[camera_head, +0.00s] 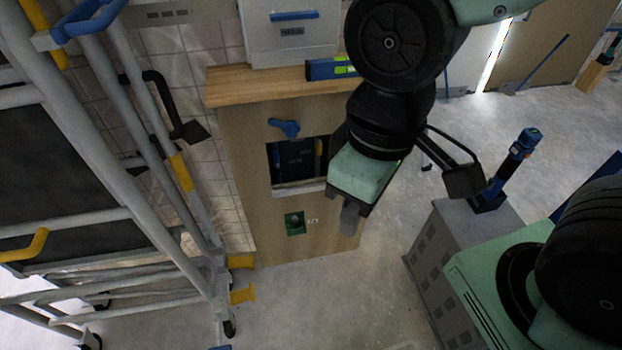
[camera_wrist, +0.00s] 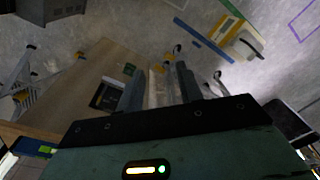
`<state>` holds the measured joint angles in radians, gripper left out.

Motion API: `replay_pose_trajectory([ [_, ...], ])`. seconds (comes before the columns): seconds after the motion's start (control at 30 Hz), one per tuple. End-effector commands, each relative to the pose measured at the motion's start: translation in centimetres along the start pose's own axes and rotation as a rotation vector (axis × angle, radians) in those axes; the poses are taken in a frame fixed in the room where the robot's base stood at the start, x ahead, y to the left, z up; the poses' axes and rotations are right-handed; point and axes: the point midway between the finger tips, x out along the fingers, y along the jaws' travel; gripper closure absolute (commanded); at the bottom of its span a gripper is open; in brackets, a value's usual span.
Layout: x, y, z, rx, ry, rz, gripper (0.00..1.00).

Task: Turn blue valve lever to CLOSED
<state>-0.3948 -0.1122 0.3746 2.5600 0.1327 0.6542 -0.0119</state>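The blue valve lever (camera_head: 284,127) is on the wooden panel front (camera_head: 245,150), above a dark rectangular opening (camera_head: 292,162). Its handle lies roughly sideways, slightly tilted. I cannot read any OPEN or CLOSED mark. My gripper (camera_head: 350,216) points down in front of the panel's right side, below and to the right of the lever, and apart from it. In the wrist view my gripper (camera_wrist: 160,88) shows its two dark fingers spread, with nothing clearly held between them. The lever cannot be made out there, though the opening (camera_wrist: 106,94) shows left of the fingers.
A green fitting (camera_head: 295,222) sits low on the panel. A blue and green level (camera_head: 332,68) and a grey box (camera_head: 290,38) rest on its wooden top. Metal scaffolding (camera_head: 135,110) stands left. A grey cabinet (camera_head: 445,260) stands right. Floor before the panel is clear.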

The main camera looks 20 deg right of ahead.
Motion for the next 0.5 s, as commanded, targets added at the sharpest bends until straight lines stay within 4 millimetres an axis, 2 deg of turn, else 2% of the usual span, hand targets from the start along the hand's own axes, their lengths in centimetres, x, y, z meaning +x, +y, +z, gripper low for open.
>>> replay_pose_trajectory([
  [0.4,0.00,0.00,0.00,0.000,0.000,0.000,0.64],
  [0.5,0.45,0.09,-0.27,-0.002,0.007,-0.002,0.92],
])
